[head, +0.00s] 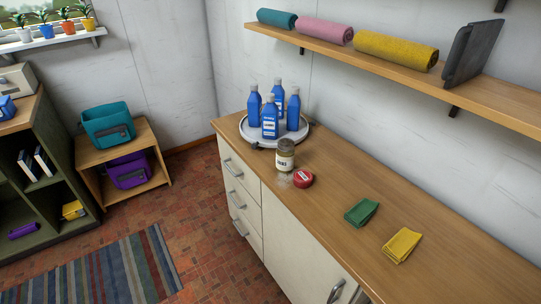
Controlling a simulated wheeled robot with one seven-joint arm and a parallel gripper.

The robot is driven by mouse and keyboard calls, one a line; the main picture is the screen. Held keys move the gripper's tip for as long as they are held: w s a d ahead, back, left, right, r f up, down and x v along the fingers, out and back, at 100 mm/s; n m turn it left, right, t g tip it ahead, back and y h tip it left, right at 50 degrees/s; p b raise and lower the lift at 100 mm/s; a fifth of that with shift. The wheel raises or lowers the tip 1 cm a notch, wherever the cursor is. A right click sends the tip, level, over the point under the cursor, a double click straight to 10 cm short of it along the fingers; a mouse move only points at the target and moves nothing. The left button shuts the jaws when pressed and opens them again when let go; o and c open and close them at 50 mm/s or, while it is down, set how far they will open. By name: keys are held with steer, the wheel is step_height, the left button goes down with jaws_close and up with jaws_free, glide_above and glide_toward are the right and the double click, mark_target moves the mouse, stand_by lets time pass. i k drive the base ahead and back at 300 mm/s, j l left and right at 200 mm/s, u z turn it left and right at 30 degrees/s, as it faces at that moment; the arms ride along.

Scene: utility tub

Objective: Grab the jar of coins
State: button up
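A glass jar (285,156) with a pale label and dark lettering stands upright on the wooden counter, in the middle of the head view. Its contents are too small to make out. A red round lid or tin (303,178) lies on the counter just in front of the jar, to its right. My gripper is not in view.
Several blue bottles (270,117) stand on a round white tray (289,139) behind the jar. A green cloth (361,212) and a yellow cloth (402,245) lie to the right. A shelf (395,62) with rolled towels hangs above. Floor (205,190) is open left of the counter.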

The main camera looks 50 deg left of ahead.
mark_target(285, 152)
steer(key=u, duration=1.55)
steer(key=i+j+z, duration=0.1)
steer(key=z, duration=0.3)
steer(key=i+j+z, duration=0.1)
steer(key=j+z, duration=0.15)
steer(key=z, duration=0.15)
steer(key=i+j+z, duration=0.15)
steer(key=j, duration=0.3)
steer(key=i+j+z, duration=0.1)
steer(key=j, duration=0.35)
steer(key=i+j+z, duration=0.15)
steer(key=j, duration=0.35)
steer(key=j+z, duration=0.15)
steer(key=j, duration=0.35)
steer(key=i+j, duration=0.45)
steer(key=j, duration=0.1)
